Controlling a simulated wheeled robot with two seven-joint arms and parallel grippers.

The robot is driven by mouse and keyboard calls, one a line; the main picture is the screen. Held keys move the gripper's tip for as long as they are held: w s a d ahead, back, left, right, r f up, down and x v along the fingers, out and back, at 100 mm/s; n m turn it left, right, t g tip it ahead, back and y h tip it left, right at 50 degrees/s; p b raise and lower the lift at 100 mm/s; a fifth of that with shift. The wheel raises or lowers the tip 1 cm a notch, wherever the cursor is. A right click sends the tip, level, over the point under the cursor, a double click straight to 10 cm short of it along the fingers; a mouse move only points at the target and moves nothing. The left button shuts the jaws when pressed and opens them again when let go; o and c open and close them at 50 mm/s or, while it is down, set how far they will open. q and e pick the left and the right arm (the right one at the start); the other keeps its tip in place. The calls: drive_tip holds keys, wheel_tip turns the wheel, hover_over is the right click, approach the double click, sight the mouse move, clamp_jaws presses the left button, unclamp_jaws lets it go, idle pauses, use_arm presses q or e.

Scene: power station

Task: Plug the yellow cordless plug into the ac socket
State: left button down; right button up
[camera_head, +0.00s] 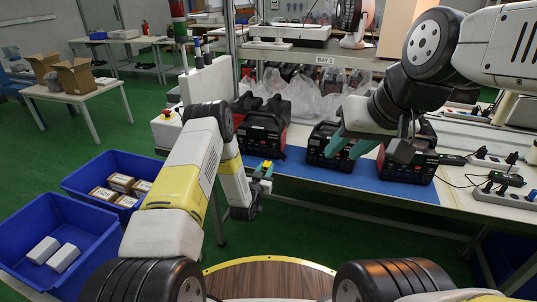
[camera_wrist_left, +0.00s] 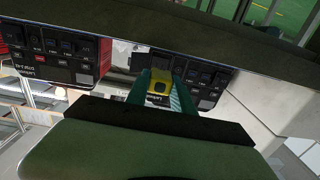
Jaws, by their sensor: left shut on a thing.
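The yellow plug (camera_head: 267,165) is held between the fingertips of my left gripper (camera_head: 262,173), just off the table's front edge at its left end. In the left wrist view the yellow plug (camera_wrist_left: 160,87) sits between the teal fingers (camera_wrist_left: 159,100). Three black power stations stand on the blue mat: left (camera_head: 262,134), middle (camera_head: 322,146), right (camera_head: 409,161). Socket panels also show in the left wrist view (camera_wrist_left: 204,84), apart from the plug as far as I can tell. My right gripper (camera_head: 346,150) has its teal fingers spread, in front of the middle station and partly hiding it.
The blue mat (camera_head: 300,172) is bare in front of the stations. Power strips with cords (camera_head: 505,193) lie at the table's right. Plastic bags (camera_head: 310,97) lie behind the stations. Blue bins (camera_head: 62,225) with boxes stand at the lower left.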

sight(269, 162)
use_arm(q)
drive_tip(key=shift+w+d+r, duration=0.1)
drive_tip(key=shift+w+r, duration=0.15)
drive_tip(key=shift+w, duration=0.1)
drive_tip(key=shift+x, duration=2.5)
drive_tip(key=shift+w+d, duration=0.1)
drive_tip(key=shift+w, duration=0.3)
drive_tip(key=shift+w, duration=0.3)
drive_tip(key=shift+w+d, duration=0.1)
drive_tip(key=shift+w, duration=0.05)
drive_tip(key=c, duration=1)
unclamp_jaws()
drive_tip(key=v, duration=0.7)
drive_tip(key=shift+s, duration=0.4)
